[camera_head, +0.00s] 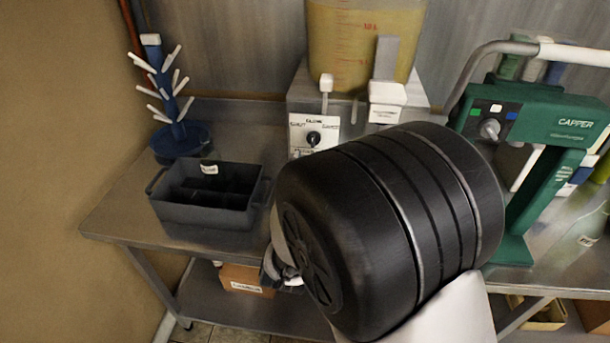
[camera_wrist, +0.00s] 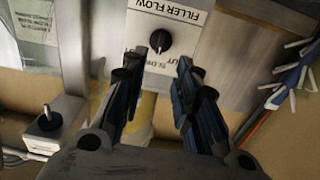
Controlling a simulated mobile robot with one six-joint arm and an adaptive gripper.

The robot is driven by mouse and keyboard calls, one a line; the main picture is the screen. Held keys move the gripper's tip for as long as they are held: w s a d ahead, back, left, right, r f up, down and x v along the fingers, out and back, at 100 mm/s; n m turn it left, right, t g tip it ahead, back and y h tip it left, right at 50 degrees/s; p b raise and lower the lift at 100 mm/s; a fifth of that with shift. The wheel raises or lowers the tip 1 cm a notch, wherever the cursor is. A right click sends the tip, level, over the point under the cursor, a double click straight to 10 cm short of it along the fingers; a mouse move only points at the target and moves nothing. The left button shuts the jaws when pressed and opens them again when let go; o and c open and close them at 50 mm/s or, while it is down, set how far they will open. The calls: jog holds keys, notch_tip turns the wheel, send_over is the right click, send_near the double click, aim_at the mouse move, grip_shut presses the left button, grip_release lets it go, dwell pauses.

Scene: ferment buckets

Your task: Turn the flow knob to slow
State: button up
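The flow knob (camera_head: 313,138) is a round black dial on a white label plate (camera_head: 300,124) on the front of the metal filler. In the wrist view the knob (camera_wrist: 160,41) sits below the upside-down words "FILLER FLOW", with "SLOW" printed at its lower left. A pale mark shows on the knob, but its exact setting is too small to tell. My gripper (camera_wrist: 160,75) is open and empty. Its two dark fingers point towards the plate, one on each side of the knob's line, apart from it.
A clear tank of yellow liquid (camera_head: 362,40) stands on the filler. A dark divided bin (camera_head: 208,212) and a blue bottle tree (camera_head: 180,139) are on the bench at left. A green capper (camera_head: 540,150) stands at right.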

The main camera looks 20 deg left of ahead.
jog(key=v, duration=0.3)
jog(key=shift+s, duration=0.1)
dwell(0.3)
